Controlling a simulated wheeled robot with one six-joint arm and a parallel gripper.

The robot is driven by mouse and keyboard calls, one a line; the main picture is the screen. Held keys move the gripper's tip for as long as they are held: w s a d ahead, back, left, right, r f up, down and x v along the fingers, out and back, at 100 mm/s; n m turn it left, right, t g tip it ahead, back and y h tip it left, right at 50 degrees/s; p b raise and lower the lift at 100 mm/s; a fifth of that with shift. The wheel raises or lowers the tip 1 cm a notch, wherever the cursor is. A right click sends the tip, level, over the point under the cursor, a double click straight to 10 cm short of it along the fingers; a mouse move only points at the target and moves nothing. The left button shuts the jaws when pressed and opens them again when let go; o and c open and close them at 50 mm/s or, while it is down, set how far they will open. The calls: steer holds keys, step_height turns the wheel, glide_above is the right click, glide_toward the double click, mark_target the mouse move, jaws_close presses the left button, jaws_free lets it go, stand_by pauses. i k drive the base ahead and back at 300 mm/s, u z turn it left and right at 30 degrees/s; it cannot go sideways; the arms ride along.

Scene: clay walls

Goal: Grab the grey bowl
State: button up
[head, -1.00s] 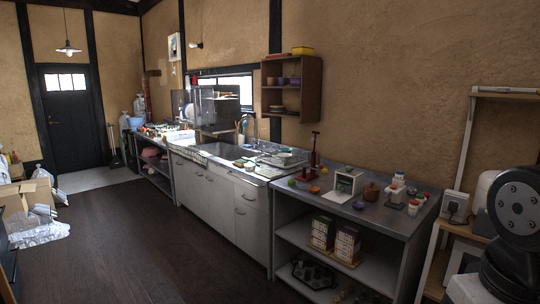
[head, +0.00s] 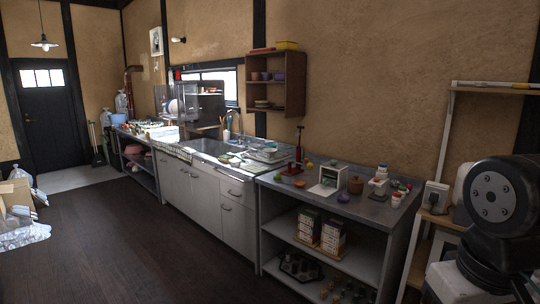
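I cannot make out a grey bowl for certain at this distance. Small bowls or cups (head: 267,76) sit on the wall shelf, and pale dishes (head: 268,152) lie beside the sink; their exact shapes and colours are too small to tell. A small dark purple-blue bowl-like thing (head: 343,198) is near the front edge of the steel counter. My gripper is not in view; only a dark joint of my arm shows at the right edge, hiding part of what is behind it.
The steel counter (head: 370,208) holds a white box-like appliance (head: 331,176), a brown pot (head: 355,184) and a red stand (head: 299,152). A wooden rack (head: 443,150) stands right of it. Boxes and plastic bags (head: 20,215) lie at left. The dark floor (head: 130,240) between is clear.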

mark_target(255, 148)
steer(key=u, duration=0.65)
steer(key=i, duration=1.7)
steer(key=u, duration=0.75)
steer(key=i, duration=1.95)
steer(key=z, duration=0.25)
steer(key=i, duration=1.55)
steer(key=z, duration=1.6)
steer(key=i, duration=1.2)
steer(key=z, duration=0.75)
